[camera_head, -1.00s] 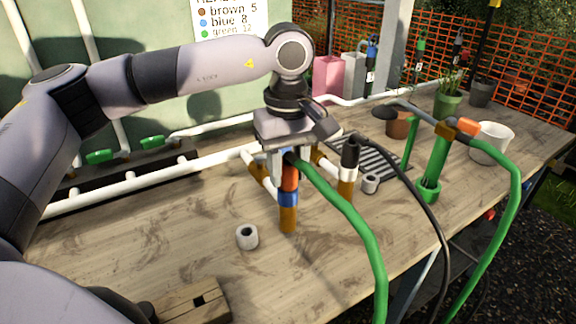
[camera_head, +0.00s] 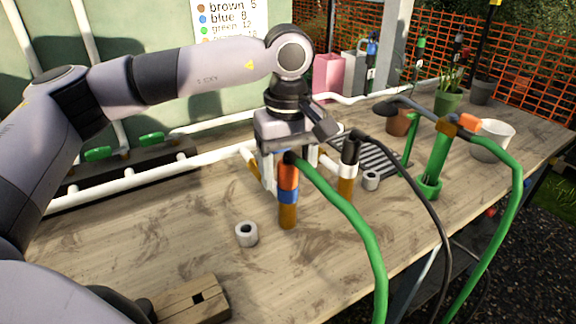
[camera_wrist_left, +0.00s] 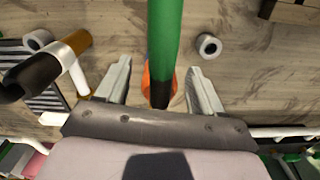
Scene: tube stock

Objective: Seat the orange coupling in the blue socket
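The orange coupling (camera_head: 288,176), on the end of a green hose (camera_head: 350,212), stands upright directly on top of the blue socket (camera_head: 287,196), in line with it and touching. The socket tops a brown post (camera_head: 288,216) on the table. My left gripper (camera_head: 290,172) is behind the coupling, its fingers apart and clear of it. In the left wrist view the open fingers (camera_wrist_left: 158,72) stand either side of the hose (camera_wrist_left: 165,35), and the hose hides most of the coupling (camera_wrist_left: 147,78). How deep the coupling sits is hidden. My right gripper is not in view.
A brown post with a black cap and dark hose (camera_head: 348,165) stands close on the right. A grey ring (camera_head: 246,234) lies in front, another (camera_head: 370,181) by the grate. A green stand (camera_head: 436,160) holds a second hose. The front of the table is mostly clear.

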